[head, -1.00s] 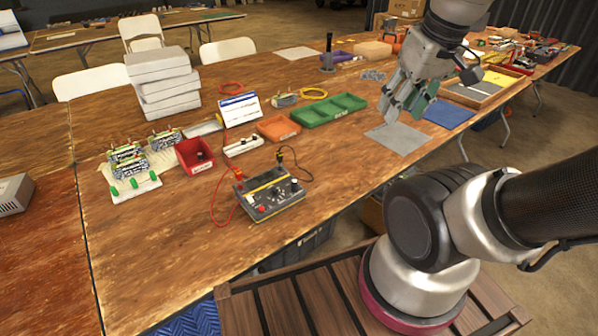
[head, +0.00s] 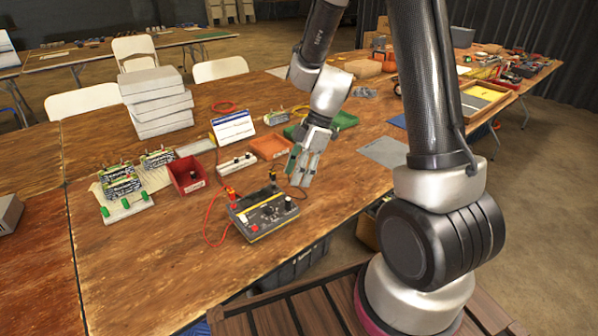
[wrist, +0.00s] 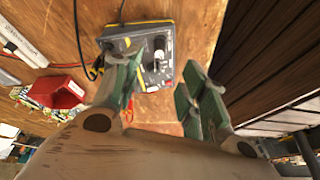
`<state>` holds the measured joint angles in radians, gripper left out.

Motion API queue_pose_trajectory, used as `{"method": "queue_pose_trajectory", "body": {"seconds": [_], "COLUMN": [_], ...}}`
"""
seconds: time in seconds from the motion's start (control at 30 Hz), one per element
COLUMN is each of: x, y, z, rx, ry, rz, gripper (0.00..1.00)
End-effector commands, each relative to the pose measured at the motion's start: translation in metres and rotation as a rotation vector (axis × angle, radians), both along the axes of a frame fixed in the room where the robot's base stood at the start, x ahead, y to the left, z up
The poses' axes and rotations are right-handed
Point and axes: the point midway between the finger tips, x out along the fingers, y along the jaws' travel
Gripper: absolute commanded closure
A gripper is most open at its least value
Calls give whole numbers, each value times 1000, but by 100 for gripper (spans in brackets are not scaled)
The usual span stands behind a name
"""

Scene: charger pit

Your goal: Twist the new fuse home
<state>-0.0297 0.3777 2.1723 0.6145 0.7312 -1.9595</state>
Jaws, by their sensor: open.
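The grey and black tester box (head: 262,213) with a yellow stripe lies on the wooden table. I cannot tell whether this cylinder is the new fuse or another fitting. My gripper (head: 302,168) is open and empty, above the table just behind and right of the box. Its green-padded fingers (wrist: 162,92) show apart in the wrist view, with the box beyond them.
Red and black leads run from the box. A red bin (head: 188,173), a white strip with dark knobs (head: 237,164), an orange tray (head: 270,147) and a green tray (head: 345,121) stand behind it. A grey mat (head: 385,151) lies right. The table in front of the box is bare.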

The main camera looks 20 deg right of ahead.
Motion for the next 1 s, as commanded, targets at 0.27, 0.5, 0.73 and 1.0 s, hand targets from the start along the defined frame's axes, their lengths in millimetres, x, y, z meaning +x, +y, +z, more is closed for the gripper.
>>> {"method": "queue_pose_trajectory", "body": {"seconds": [0.27,0.5,0.73,1.0], "x": [0,-2,-3,-3], "y": [3,17,27,29], "z": [-9,-44,-68,-73], "rx": [6,6,6,5], "ry": [-77,-73,-76,-78], "rz": [174,172,171,171], "gripper": [57,57,57,57]}}
